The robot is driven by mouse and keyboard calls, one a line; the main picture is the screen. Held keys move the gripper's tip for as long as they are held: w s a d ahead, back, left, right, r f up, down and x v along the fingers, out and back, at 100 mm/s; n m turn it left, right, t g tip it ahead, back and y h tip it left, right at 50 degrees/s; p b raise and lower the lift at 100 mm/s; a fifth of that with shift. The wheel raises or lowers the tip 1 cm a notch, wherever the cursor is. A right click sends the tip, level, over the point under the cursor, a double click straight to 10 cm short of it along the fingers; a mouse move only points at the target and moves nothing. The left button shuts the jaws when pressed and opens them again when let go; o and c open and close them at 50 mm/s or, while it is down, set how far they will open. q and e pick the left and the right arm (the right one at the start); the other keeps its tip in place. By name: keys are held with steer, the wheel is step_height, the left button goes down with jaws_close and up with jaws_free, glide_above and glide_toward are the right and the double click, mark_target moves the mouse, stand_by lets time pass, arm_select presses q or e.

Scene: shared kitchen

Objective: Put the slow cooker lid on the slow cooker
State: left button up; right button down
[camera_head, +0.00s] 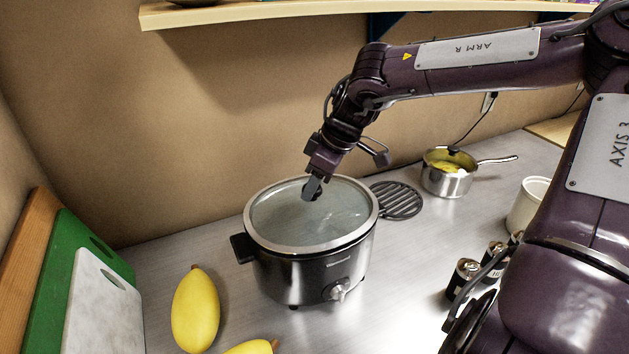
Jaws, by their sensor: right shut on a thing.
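The slow cooker (300,278) stands on the metal counter, a black and steel pot with a dial at its front and a dark side handle. The glass lid (275,220) with its pale metal rim is over the pot's mouth, about level and lined up with it. Whether the rim rests fully on the pot or hovers just above, I cannot tell. My right gripper (312,190) points down at the lid's middle and is shut on its dark knob, which the fingers mostly hide. My left gripper is not in view.
Yellow squashes (195,310) lie front left, near leaning cutting boards (103,305). A round black grate (398,200) and a saucepan (447,180) are to the right. Small dark jars (463,279) and a white pot (527,205) stand further right. A shelf (250,12) runs above.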

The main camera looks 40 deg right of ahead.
steer(key=shift+f+b, duration=0.3)
steer(key=shift+f, duration=0.15)
steer(key=c, duration=0.8)
jaws_free()
steer(key=b+v, duration=0.2)
steer(key=v, duration=0.5)
steer(key=shift+s+r, duration=0.15)
steer(key=shift+r, duration=0.2)
